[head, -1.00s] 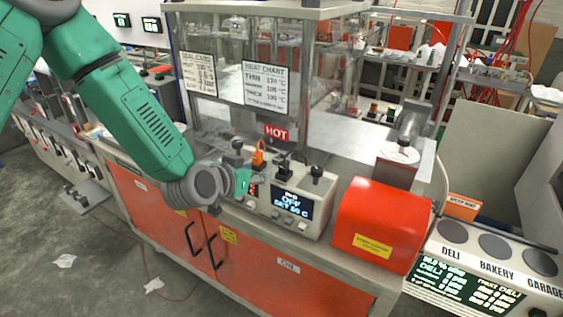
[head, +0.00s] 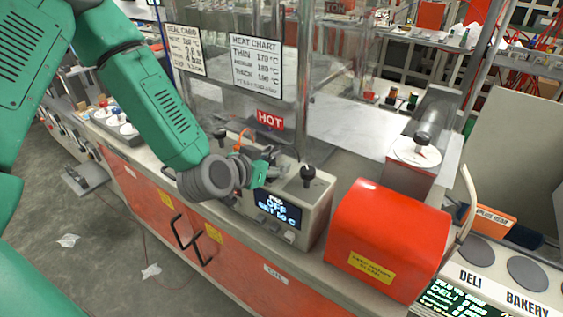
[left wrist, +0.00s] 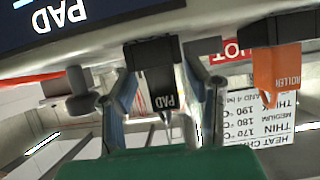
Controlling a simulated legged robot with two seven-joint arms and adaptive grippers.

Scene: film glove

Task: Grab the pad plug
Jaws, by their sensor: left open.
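The pad plug (left wrist: 160,75) is a black block labelled PAD, seen upside down in the left wrist view. My left gripper (left wrist: 162,92) is open, with one finger on each side of the plug; I cannot tell whether they touch it. In the head view my left gripper (head: 262,168) is at the top of the control box (head: 297,207) and largely hides the plug. The orange plug labelled ROLLER (left wrist: 277,76) is beside it, outside the fingers. My right gripper is not in view.
A red HOT sign (head: 270,120) and a clear panel with a heat chart (head: 256,66) stand behind the box. A black knob (head: 307,174) sits at the box's right. A red rounded housing (head: 388,238) stands to the right.

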